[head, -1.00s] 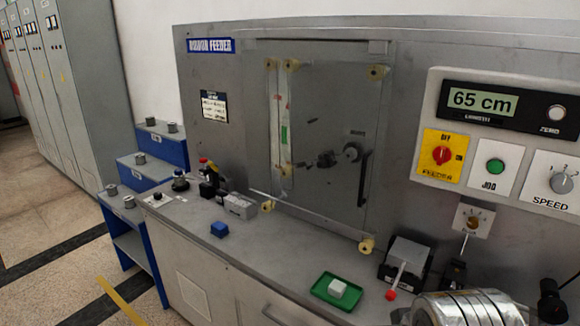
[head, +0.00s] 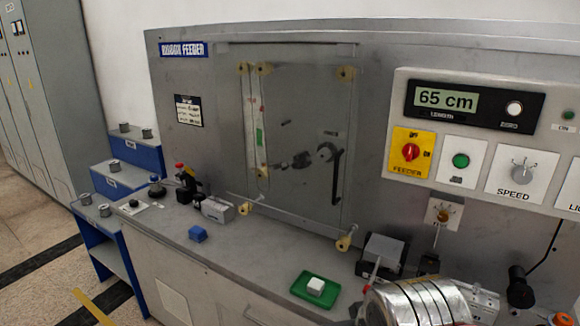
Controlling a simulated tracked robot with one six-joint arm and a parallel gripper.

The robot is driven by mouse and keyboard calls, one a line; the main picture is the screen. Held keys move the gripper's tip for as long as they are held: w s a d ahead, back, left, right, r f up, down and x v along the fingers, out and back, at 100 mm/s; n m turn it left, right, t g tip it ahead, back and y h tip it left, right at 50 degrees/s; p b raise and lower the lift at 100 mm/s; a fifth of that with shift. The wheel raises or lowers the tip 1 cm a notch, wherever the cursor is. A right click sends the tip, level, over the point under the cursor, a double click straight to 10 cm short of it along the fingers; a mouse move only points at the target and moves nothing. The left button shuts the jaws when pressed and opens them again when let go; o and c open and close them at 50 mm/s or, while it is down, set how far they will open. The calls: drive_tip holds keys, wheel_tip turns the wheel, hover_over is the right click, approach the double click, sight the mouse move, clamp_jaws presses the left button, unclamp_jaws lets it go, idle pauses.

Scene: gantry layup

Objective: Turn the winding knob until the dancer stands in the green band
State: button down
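The ribbon feeder's clear panel (head: 300,210) stands at the centre of the head view. Behind it is a narrow vertical scale with a green band (head: 259,137). A small pale roller (head: 262,171), which may be the dancer, sits low on the scale, below the green band. A brass-coloured knob (head: 443,215) is on a small marked plate below the control panel; I cannot tell whether it is the winding knob. A dark crank-like arm with a round hub (head: 327,152) is right of the scale. My gripper is not in view.
The display (head: 445,98) reads 65 cm. A red feeder switch (head: 410,152), green jog button (head: 460,160) and speed dial (head: 522,169) are below it.

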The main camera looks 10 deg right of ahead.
idle(0.4)
drive_tip(key=c, duration=1.8)
unclamp_jaws()
drive_tip(key=shift+o, duration=0.2)
drive_tip(key=shift+a, duration=0.2)
